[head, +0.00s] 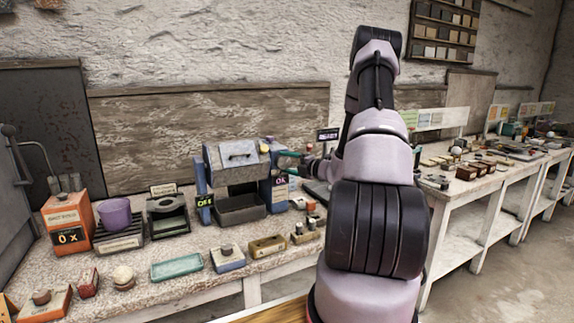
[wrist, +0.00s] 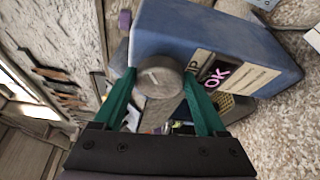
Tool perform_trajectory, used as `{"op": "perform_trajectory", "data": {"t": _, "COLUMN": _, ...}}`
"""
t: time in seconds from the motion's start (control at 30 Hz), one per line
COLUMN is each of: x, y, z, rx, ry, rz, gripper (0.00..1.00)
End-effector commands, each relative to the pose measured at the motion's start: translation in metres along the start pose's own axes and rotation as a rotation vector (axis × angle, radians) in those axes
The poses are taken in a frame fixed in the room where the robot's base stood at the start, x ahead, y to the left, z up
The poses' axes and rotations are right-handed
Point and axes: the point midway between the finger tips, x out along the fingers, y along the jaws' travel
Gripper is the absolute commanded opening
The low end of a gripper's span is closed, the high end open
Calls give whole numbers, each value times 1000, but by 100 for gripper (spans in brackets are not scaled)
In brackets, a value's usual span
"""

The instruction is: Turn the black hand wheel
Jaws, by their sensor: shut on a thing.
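The hand wheel (wrist: 158,78) shows in the wrist view as a round, dark grey-brown disc with a short pale mark on its face. It sits at the end of a blue housing (wrist: 215,40). My gripper (wrist: 159,80) has its two green fingers on opposite sides of the wheel and is shut on it. In the head view my gripper (head: 284,162) reaches to the right side of a grey and blue machine (head: 236,160), next to a blue post with a pink OK sign (head: 280,181). I cannot make out the wheel clearly there.
A green OFF sign (head: 206,201) is on the machine's left. An orange box (head: 73,222), a purple cup (head: 116,214) and a green tray (head: 177,267) share the crowded bench. My arm hides part of the bench's right end.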

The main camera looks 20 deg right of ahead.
Motion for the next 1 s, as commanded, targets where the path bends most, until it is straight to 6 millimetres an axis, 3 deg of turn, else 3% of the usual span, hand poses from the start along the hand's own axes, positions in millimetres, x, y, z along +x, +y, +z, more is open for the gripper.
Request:
{"op": "perform_trajectory", "data": {"t": 0.6, "x": 0, "y": 5, "z": -2, "rx": -536, "ry": 1, "rz": -224, "gripper": 18}}
{"op": "perform_trajectory", "data": {"t": 1.0, "x": 1, "y": 6, "z": -3, "rx": -782, "ry": 1, "rz": -327, "gripper": 18}}
